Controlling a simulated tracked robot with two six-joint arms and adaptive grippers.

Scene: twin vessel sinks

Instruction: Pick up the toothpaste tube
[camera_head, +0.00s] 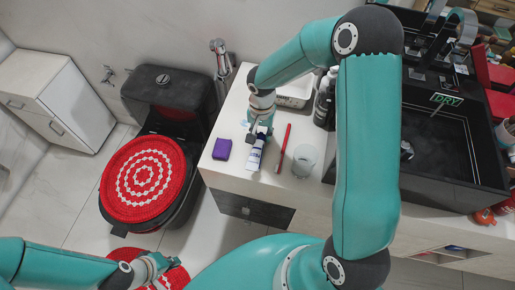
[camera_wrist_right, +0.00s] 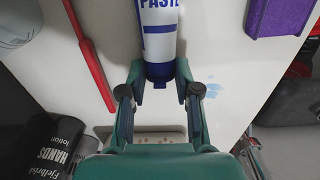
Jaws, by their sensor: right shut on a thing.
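The toothpaste tube (camera_head: 256,155) is white and blue and is at the front left of the pale counter (camera_head: 231,175). My right gripper (camera_head: 258,131) reaches down over its far end. In the right wrist view, the tube (camera_wrist_right: 160,38) shows the letters "PASTE", and the fingers of my right gripper (camera_wrist_right: 160,84) are closed on either side of its end. I cannot tell whether the tube touches the counter. My left gripper (camera_head: 160,263) is low at the left, far from the tube; its finger opening is too small to tell.
A purple block (camera_head: 222,149) lies left of the tube. A red toothbrush-like stick (camera_head: 283,147) and a clear glass (camera_head: 304,160) are to its right. Dark bottles (camera_head: 324,101) and a white tray (camera_head: 295,92) stand behind. A black sink (camera_head: 440,140) is at right, a toilet (camera_head: 150,180) at left.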

